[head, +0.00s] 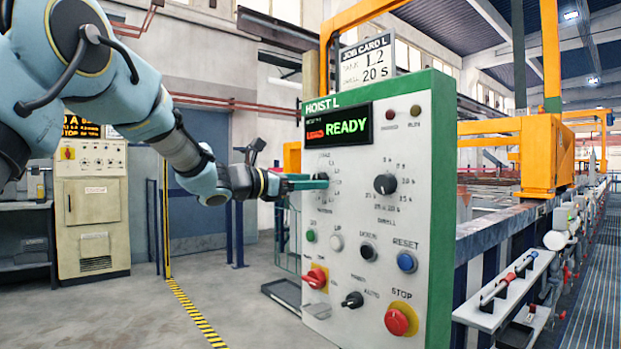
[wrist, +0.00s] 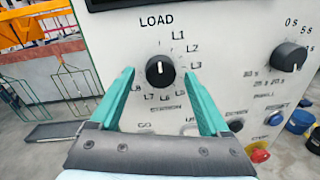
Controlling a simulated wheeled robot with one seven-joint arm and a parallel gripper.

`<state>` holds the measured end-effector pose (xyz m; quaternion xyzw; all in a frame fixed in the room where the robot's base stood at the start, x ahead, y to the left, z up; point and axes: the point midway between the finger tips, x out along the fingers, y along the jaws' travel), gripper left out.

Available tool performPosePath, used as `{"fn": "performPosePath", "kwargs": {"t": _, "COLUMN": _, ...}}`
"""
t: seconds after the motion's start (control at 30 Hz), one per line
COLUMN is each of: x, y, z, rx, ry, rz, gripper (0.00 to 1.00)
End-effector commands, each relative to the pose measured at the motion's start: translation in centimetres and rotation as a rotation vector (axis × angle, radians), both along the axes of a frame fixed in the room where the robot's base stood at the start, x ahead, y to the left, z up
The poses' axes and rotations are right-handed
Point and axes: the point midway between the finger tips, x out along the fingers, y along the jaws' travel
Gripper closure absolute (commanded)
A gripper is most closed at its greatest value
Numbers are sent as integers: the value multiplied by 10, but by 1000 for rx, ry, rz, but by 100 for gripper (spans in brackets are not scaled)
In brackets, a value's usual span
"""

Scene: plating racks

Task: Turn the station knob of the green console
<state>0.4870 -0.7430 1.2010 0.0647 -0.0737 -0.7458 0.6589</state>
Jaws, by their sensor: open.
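The green-edged console (head: 378,240) labelled HOIST L stands in the middle of the head view, with a white front panel and a display reading READY. In the wrist view the black station knob (wrist: 160,71) sits under the word LOAD, ringed by marks such as L1, L2 and L3. Its white pointer line points up, toward LOAD. My gripper (wrist: 160,85) is open, its two green fingers either side of the knob in the picture.
The dwell knob (head: 385,184) is to the right on the same panel. Below are several buttons and switches, including a blue RESET button (head: 406,262) and a red STOP button (head: 400,319). A job card (head: 367,62) above reads L2, 20 s. Open floor lies to the left.

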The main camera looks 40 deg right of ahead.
Motion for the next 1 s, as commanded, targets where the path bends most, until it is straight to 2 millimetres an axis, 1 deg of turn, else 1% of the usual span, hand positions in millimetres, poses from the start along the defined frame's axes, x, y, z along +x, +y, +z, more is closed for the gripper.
{"fn": "performPosePath", "kwargs": {"t": 0.03, "x": -1, "y": -4, "z": 0, "rx": 0, "ry": 1, "rz": -1, "gripper": 20}}
{"fn": "performPosePath", "kwargs": {"t": 0.13, "x": -1, "y": -7, "z": 0, "rx": 0, "ry": 1, "rz": 0, "gripper": 20}}
{"fn": "performPosePath", "kwargs": {"t": 0.4, "x": -1, "y": -8, "z": 0, "rx": 0, "ry": 0, "rz": 1, "gripper": 21}}
{"fn": "performPosePath", "kwargs": {"t": 1.0, "x": -1, "y": -8, "z": -1, "rx": 1, "ry": 0, "rz": 0, "gripper": 89}}
